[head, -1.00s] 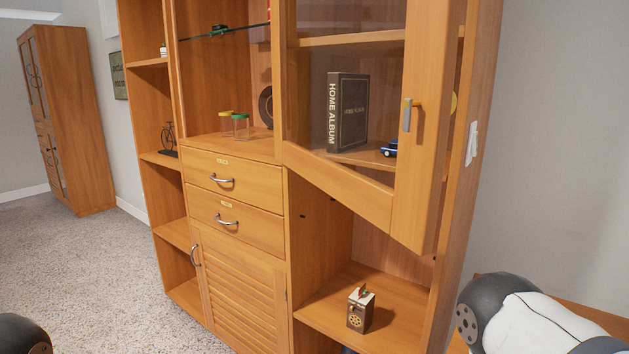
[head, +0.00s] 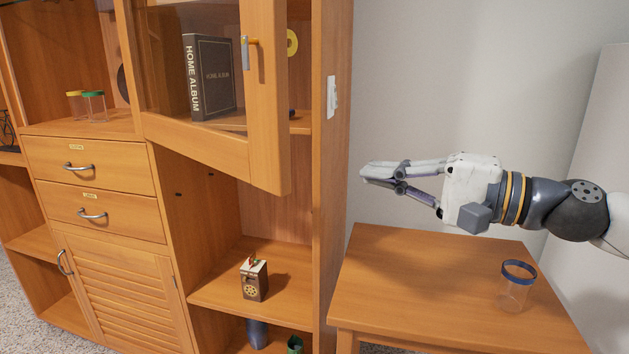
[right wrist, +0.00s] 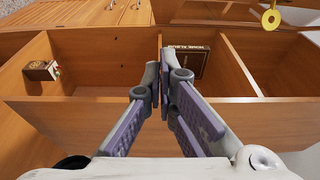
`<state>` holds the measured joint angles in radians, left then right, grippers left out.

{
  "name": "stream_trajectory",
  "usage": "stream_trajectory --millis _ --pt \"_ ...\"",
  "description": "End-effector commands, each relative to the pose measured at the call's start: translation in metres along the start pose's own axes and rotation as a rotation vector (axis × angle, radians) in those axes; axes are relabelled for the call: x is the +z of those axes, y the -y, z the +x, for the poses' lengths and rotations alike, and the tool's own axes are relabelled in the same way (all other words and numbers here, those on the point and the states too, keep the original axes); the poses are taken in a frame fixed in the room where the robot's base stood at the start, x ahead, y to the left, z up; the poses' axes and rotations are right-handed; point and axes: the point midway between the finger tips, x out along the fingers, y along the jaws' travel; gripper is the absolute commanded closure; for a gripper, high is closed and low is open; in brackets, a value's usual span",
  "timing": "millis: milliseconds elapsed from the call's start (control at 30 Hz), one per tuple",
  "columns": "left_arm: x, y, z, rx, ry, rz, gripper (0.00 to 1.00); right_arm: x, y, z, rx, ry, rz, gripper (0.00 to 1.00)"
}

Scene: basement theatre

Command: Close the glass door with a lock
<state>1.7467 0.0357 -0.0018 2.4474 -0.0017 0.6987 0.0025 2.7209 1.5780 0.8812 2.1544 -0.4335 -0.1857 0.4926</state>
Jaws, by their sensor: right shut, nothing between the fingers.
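The glass door (head: 266,120) has a wooden frame and hangs open, its handle edge swung out from the tall wooden cabinet (head: 333,200). A grey handle on an orange mount (head: 246,53) sits on the frame near that edge. No separate lock can be made out. My right gripper (head: 365,172) is to the right of the door and cabinet, above a small table. Its fingers are shut and empty, pointing left toward the cabinet and apart from the door. In the right wrist view the closed fingertips (right wrist: 165,68) show in front of the cabinet shelves. My left gripper is out of view.
The small wooden table (head: 420,285) carries a clear jar with a blue rim (head: 516,287). A black album (head: 210,77) stands behind the glass. A small box (head: 254,279) is on the lower shelf.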

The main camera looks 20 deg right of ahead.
Motion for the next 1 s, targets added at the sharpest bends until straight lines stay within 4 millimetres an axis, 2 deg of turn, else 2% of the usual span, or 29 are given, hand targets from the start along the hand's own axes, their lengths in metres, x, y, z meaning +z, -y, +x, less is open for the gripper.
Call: stream_trajectory --millis 33,100,400,500,633,1000 --pt "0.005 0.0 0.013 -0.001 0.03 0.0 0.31 0.0 -0.013 0.011 0.014 0.004 0.008 1.0" --pt "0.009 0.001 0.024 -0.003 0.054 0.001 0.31 -0.001 -0.015 0.027 0.017 0.004 0.008 1.0" --pt "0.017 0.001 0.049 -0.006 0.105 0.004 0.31 0.001 -0.011 0.092 0.011 0.003 0.008 1.0" --pt "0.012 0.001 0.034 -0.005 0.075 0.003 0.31 0.02 0.002 0.093 0.002 0.005 -0.001 1.0" --pt "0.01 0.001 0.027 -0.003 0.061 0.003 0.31 0.034 0.001 0.097 0.001 0.003 0.0 1.0" --pt "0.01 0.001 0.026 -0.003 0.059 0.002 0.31 0.04 -0.004 0.098 0.005 0.001 0.005 1.0"
